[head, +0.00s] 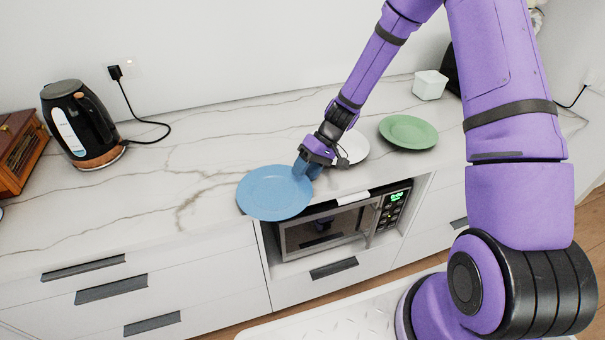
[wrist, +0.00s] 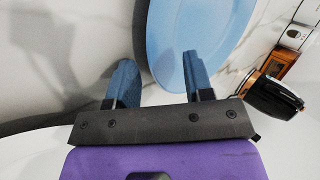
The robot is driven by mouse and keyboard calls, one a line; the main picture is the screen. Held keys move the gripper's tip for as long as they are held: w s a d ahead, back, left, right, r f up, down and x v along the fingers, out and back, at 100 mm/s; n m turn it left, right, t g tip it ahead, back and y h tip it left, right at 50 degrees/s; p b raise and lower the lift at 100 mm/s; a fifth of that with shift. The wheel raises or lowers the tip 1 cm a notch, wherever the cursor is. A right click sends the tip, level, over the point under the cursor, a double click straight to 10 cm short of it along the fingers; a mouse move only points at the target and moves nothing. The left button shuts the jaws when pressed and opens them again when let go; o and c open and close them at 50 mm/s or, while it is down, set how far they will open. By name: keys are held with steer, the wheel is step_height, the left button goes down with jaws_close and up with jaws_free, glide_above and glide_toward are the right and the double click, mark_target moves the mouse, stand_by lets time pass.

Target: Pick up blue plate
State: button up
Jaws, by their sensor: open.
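The blue plate (head: 272,193) lies on the marble counter near its front edge, in the middle of the head view. In the wrist view the blue plate (wrist: 195,35) fills the upper middle. My gripper (head: 307,170) is at the plate's right rim. In the wrist view my gripper (wrist: 158,82) has its two blue-grey fingers spread apart, with nothing clasped. The right finger overlaps the plate's surface in that view, and the left finger is outside its rim. I cannot tell whether either finger touches the plate.
A white plate (head: 356,148) is partly hidden behind my gripper. A green plate (head: 408,132) and a white container (head: 430,85) stand further right. A black kettle (head: 79,125) and a wooden box (head: 19,152) are at left. A microwave (head: 325,232) sits below the counter.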

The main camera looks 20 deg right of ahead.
steer(key=v, duration=0.9)
steer(key=shift+r, duration=0.35)
